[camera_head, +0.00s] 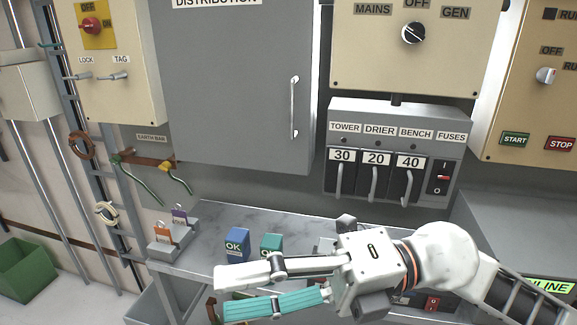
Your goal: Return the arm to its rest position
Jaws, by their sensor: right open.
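My right arm (432,262) comes in from the right, low in the head view, and reaches across in front of the shelf. Its gripper (232,293) points left, with a white upper finger and a teal-padded lower finger. The fingers are apart, and I see nothing held between them. The gripper covers part of the shelf's front and what lies behind it. My left gripper is not in view.
A grey shelf (215,218) carries a blue OK box (237,242), a teal box (271,245) and a stand with orange and purple padlocks (180,216). Behind are a distribution cabinet (235,80) and a fuse panel (395,125). A green bin (27,268) stands at left.

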